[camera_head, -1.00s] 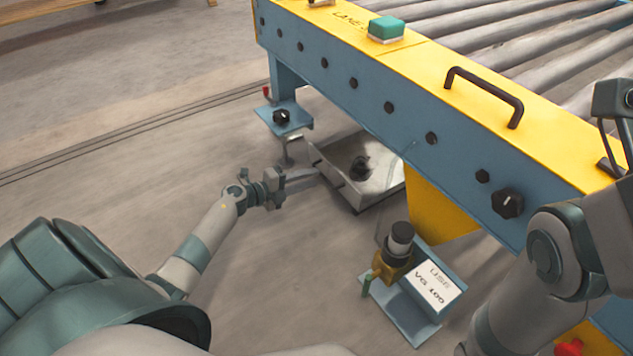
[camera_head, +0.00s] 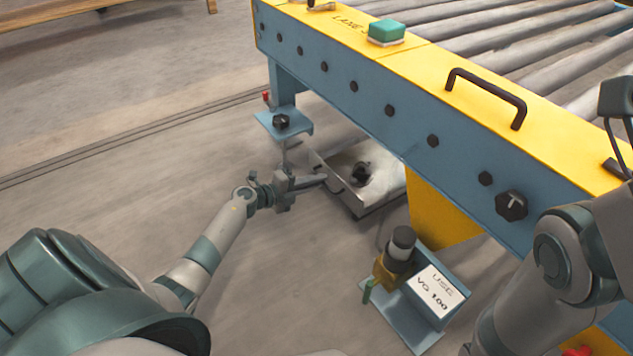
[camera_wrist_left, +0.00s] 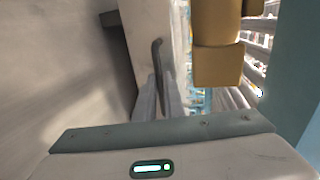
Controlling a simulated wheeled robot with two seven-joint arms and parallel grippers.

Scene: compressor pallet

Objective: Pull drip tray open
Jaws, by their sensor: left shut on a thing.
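The drip tray (camera_head: 378,198) is a shallow metal pan low under the blue and yellow conveyor frame. Its near-left end sticks out from under the frame, and a dark round object (camera_head: 361,173) shows inside it. My left gripper (camera_head: 318,181) is at that end, shut on the tray's dark handle (camera_head: 334,186). In the left wrist view the dark bar of the handle (camera_wrist_left: 157,55) stands between the two fingers (camera_wrist_left: 159,98); the exact contact is hard to see. My right arm shows at the right edge, but its gripper is out of view.
The conveyor frame (camera_head: 372,120) overhangs the tray. A blue bracket with a black knob (camera_head: 281,122) stands just behind my left gripper. A stand with a sign (camera_head: 433,290) and a dark-capped fitting (camera_head: 401,243) is in front. The floor to the left (camera_head: 130,190) is clear.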

